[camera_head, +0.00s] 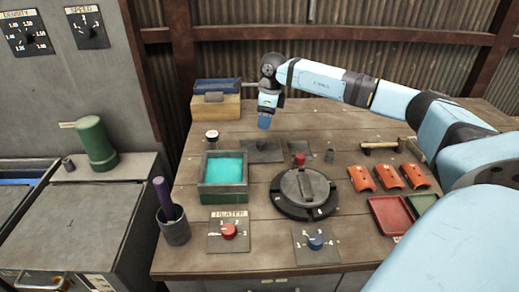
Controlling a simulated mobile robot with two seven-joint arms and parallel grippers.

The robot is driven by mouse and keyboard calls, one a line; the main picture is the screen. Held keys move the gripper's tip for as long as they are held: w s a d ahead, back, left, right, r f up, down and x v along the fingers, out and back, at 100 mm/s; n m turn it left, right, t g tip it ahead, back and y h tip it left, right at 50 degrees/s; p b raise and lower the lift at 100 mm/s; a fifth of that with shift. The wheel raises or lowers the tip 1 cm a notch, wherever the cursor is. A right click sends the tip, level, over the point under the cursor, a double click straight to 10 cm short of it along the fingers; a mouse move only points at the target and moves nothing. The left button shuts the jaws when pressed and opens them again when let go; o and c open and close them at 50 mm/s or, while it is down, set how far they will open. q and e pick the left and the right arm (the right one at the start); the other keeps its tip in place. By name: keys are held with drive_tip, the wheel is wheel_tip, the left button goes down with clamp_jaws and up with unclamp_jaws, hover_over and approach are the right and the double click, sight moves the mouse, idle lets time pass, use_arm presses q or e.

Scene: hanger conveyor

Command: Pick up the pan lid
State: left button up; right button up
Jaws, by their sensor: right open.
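A flat dark grey plate with a small raised knob (264,149) lies on the wooden table and looks like the pan lid. A square green-grey pan (223,195) with bright cyan contents stands uncovered to its front left. My right gripper (264,123) points down above the table, just behind and above the plate, apart from it. It is open with nothing seen in it, though its fingers show small. My left gripper is not in view.
A round dark device (304,192) with a red knob behind it stands right of the pan. Orange curved pieces (388,177), a hammer (382,147) and a red tray (391,214) lie at the right. A cup (174,228) and dial plates (229,233) are in front.

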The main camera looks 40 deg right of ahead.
sight(260, 143)
drive_tip(key=f, duration=0.6)
drive_tip(key=w+a+f, duration=0.1)
drive_tip(key=f, duration=0.2)
drive_tip(key=shift+w+f, duration=0.1)
drive_tip(key=shift+f, duration=0.2)
drive_tip(key=shift+r, duration=0.1)
drive_tip(key=c, duration=1)
